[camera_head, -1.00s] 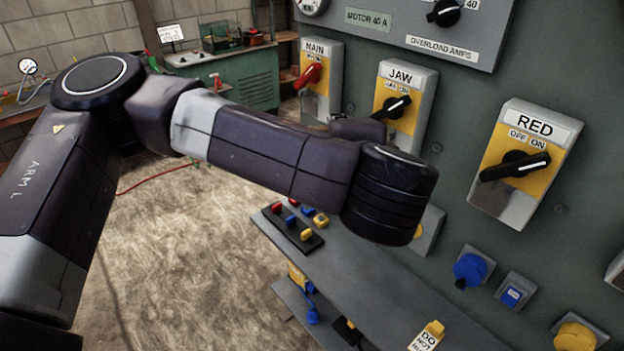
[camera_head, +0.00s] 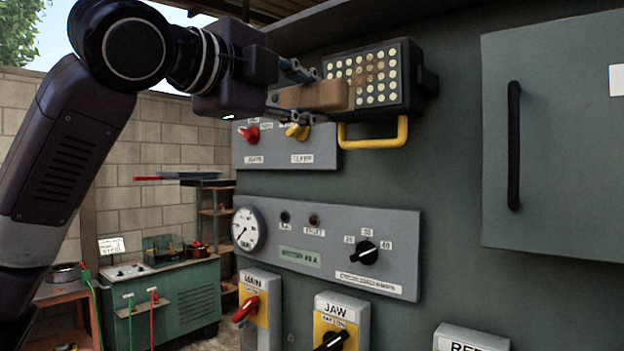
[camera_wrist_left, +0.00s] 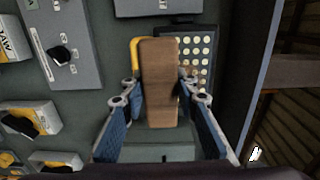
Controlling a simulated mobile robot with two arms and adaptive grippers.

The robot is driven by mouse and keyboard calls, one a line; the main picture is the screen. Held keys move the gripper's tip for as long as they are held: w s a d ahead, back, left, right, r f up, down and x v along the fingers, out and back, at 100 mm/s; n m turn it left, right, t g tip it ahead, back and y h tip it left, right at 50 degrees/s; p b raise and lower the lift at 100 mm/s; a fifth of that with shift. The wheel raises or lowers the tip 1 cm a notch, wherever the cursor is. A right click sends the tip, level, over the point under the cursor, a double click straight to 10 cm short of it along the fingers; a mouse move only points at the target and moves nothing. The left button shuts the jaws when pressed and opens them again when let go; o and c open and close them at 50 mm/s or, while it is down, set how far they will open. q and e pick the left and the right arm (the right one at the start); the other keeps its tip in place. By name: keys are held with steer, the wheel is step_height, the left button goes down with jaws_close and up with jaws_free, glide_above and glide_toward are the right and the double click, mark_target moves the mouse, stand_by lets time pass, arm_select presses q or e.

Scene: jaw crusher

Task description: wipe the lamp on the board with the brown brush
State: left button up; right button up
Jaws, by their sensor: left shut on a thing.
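The lamp (camera_head: 398,82) is a dark box with a grid of pale round lights and a yellow handle (camera_head: 376,142) below. Brownish smudges show on its lights. It is on the grey-green board, and part of it shows in the wrist view (camera_wrist_left: 206,48). My left gripper (camera_head: 306,95) is shut on the brown brush (camera_head: 318,97), a block whose end overlaps the lamp's lower left in the head view. The brush also lies between the fingers in the wrist view (camera_wrist_left: 160,85), covering part of the lamp. I cannot tell whether brush and lamp touch. My right gripper is not in view.
Below the lamp are a panel with red and yellow knobs (camera_head: 322,158), a gauge panel (camera_head: 330,222), and MAIN (camera_head: 258,283) and JAW (camera_head: 338,308) switches. A cabinet door (camera_head: 560,140) with a black handle is at right.

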mark_target(305, 98)
arm_select(q)
steer(key=shift+h, duration=0.3)
steer(key=r, duration=0.2)
steer(key=s+r, duration=0.1)
steer(key=r, duration=0.1)
steer(key=shift+a+r, duration=0.1)
steer(key=shift+a, duration=0.25)
steer(key=p+x, duration=0.1)
steer(key=x, duration=0.5)
steer(key=shift+p, duration=0.4)
steer(key=shift+p+x, duration=0.95)
steer(key=shift+x, duration=0.15)
steer(key=shift+s, duration=0.1)
